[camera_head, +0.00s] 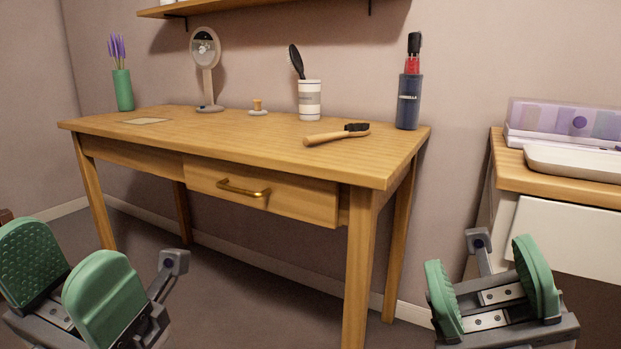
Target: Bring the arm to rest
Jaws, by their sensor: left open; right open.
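My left gripper (62,288) is in the lower left, its green padded fingers apart with nothing between them. It shows in front of the wooden table and below the level of its top. My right gripper (492,290) is in the lower right, also open and empty, its green fingers spread. Neither gripper appears to touch anything. The rest of both arms is mostly out of view.
A wooden table (225,140) has a drawer (300,196) with a brass handle. On top are a green vase (123,90), a mirror (206,70), a striped cup (309,100), a wooden brush (325,137) and a dark bottle holder (408,102). A cabinet (570,235) stands right.

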